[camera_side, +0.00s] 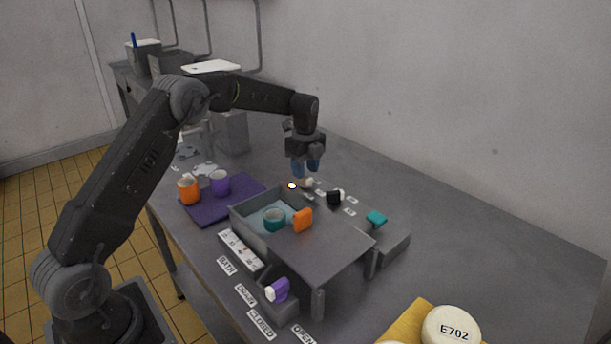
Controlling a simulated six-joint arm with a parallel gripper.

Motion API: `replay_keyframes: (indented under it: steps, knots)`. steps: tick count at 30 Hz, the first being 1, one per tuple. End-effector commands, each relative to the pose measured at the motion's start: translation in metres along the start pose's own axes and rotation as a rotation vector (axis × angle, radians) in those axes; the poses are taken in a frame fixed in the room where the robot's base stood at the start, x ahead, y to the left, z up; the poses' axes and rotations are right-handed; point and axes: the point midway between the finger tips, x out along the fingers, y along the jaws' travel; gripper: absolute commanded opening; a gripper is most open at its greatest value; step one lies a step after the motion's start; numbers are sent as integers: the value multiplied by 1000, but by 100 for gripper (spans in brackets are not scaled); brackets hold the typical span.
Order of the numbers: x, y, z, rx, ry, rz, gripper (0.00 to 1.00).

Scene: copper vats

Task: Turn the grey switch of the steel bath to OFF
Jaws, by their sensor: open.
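The steel bath (247,225) is a grey open tank in the middle of the bench, with a teal cup (274,219) inside. My gripper (308,172) points down behind the bath's far edge, with its blue fingers apart. A small pale switch handle (308,182) shows just below the fingers, beside a glowing lamp (291,186). It may be the grey switch. Its setting is too small to tell, and so is whether the fingers touch it. Small white labels (350,212) lie near it, unreadable here.
A black knob (335,198) stands close to the right of my gripper. Orange (303,219), teal (376,218) and purple (278,290) handles stand around the bath's housing.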

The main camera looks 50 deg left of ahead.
Motion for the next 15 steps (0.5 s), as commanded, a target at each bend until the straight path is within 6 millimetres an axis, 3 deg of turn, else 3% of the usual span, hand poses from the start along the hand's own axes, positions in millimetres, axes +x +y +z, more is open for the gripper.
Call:
replay_keyframes:
  steps: [6,15]
  knots:
    - [22,0,0,0,0,0,43]
    - [25,0,0,0,0,0,43]
